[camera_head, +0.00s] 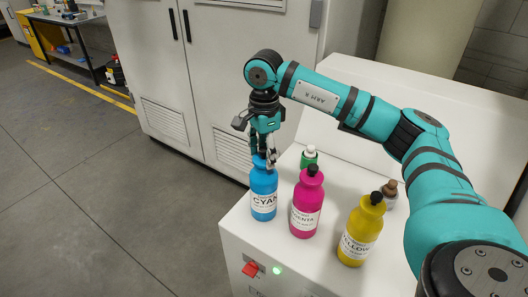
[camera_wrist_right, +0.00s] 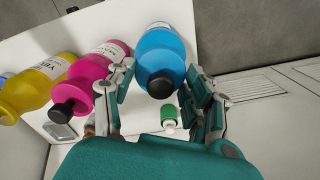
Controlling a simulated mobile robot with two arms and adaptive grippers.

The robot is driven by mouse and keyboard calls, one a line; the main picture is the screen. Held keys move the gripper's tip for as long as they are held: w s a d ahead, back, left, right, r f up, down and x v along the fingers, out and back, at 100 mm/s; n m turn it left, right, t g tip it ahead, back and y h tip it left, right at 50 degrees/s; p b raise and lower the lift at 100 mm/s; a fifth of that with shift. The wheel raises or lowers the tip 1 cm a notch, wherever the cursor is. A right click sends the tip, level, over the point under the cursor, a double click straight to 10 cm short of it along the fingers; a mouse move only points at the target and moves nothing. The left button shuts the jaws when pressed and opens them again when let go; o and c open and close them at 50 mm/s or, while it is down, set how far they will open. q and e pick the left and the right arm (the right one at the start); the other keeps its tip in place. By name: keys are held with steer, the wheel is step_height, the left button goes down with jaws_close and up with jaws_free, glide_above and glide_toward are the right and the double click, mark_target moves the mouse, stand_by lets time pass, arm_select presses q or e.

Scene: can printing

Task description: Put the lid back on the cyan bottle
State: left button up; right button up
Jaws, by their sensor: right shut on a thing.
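The cyan bottle (camera_head: 264,190) stands upright at the left edge of the white machine top. It also shows in the right wrist view (camera_wrist_right: 160,48), with a black lid (camera_wrist_right: 160,84) at its mouth end. I cannot tell from these views whether the lid is fully seated. My right gripper (camera_head: 266,155) is at the bottle's top, pointing down, and hides the lid in the head view. In the wrist view its fingers (camera_wrist_right: 160,88) lie on either side of the bottle's upper part and are shut on it. My left gripper is not in view.
A magenta bottle (camera_head: 307,203) and a yellow bottle (camera_head: 361,232), both black-capped, stand to the right. A small green bottle (camera_head: 309,158) and a small brown-capped bottle (camera_head: 390,190) stand behind. A red switch (camera_head: 250,269) is on the machine's front. Grey cabinets (camera_head: 200,80) stand behind.

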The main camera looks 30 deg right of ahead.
stand_by(0.4)
steer(key=o, duration=0.8)
steer(key=shift+o, duration=0.6)
steer(key=o, duration=0.4)
steer(key=shift+c, duration=0.2)
steer(key=shift+r, duration=0.15)
steer(key=shift+r+p, duration=2.2)
steer(key=shift+r, duration=1.2)
